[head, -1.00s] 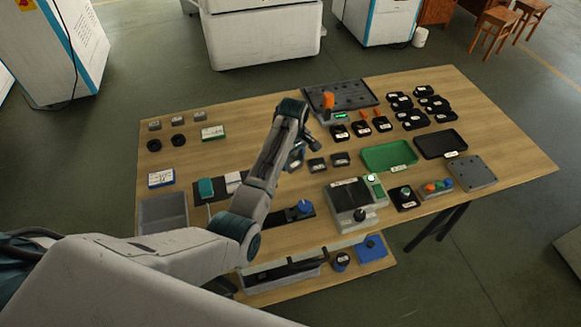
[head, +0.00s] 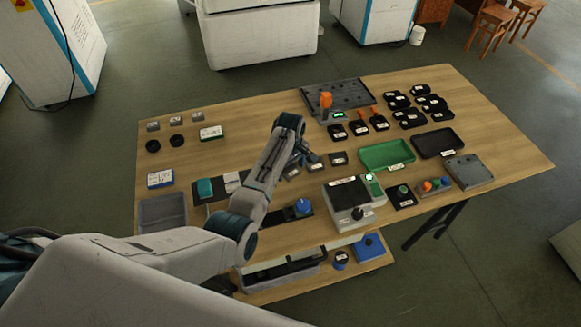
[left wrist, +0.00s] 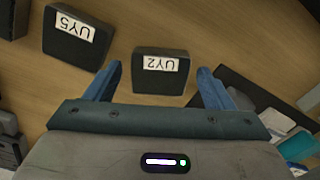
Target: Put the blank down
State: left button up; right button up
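A dark square block labelled UY2, which I take to be the blank (left wrist: 160,72), lies on the wooden table. It is also the leftmost of a short row of dark blocks in the head view (head: 291,174). My left gripper (left wrist: 158,82) is open, its blue fingers one on either side of the block's near edge in the wrist picture, with gaps at both sides. I cannot tell how far the fingertips are above the block. In the head view my left gripper (head: 305,157) is partly hidden by its own arm. My right gripper is not in view.
A block labelled UY5 (left wrist: 78,37) lies close beside UY2. Another dark block (head: 338,158) ends the row. A green tray (head: 387,156) and a grey device (head: 349,203) stand to the right. A teal block (head: 204,188) lies to the left.

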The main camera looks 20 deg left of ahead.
aim_at(290, 170)
pick_arm(q)
notch_tip(290, 170, up, 12)
jog(key=b, duration=0.1)
jog(key=shift+r+b, duration=0.15)
jog(key=shift+b, duration=0.25)
